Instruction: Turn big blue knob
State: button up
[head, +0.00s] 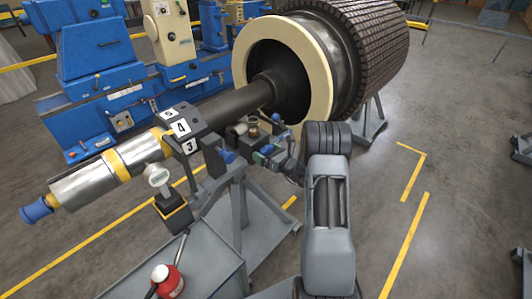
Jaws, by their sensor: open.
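My arm reaches up from the bottom right, and my gripper (272,154) is at the rotor stand, left of my dark wrist. It looks open, but its fingers are small and hard to separate from the parts around them. A blue knob-like part (228,157) shows just left of my gripper, beside the stand head. It looks close to the gripper; I cannot tell whether they touch. A smaller blue part (276,117) shows just above the gripper. The grey rotor stand (238,205) carries the shaft. A larger blue cap (36,211) covers the shaft's far left end, well away from my gripper.
The large rotor (370,45) with a cream ring (241,75) fills the top. Dark blocks marked with numbers (181,127) sit at the shaft. A grey cart (190,262) with a red container (167,281) stands at lower left. Blue machines (95,50) stand behind.

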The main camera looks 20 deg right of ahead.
jog(key=c, duration=0.9)
jog(key=shift+f+b, duration=0.1)
jog(key=shift+b, duration=0.3)
jog(key=shift+f+n+b, duration=0.15)
jog(key=shift+n+b, duration=0.55)
jog(key=shift+b, duration=0.2)
jog(key=n+b, duration=0.3)
jog(key=b, duration=0.2)
jog(key=shift+f, duration=0.15)
jog(key=n+b, duration=0.3)
jog(key=b, duration=0.3)
jog(key=shift+a, duration=0.1)
jog(key=shift+r+n+b, duration=0.25)
jog(key=shift+n+b, duration=0.4)
jog(key=shift+n, duration=0.05)
jog(key=shift+r, duration=0.1)
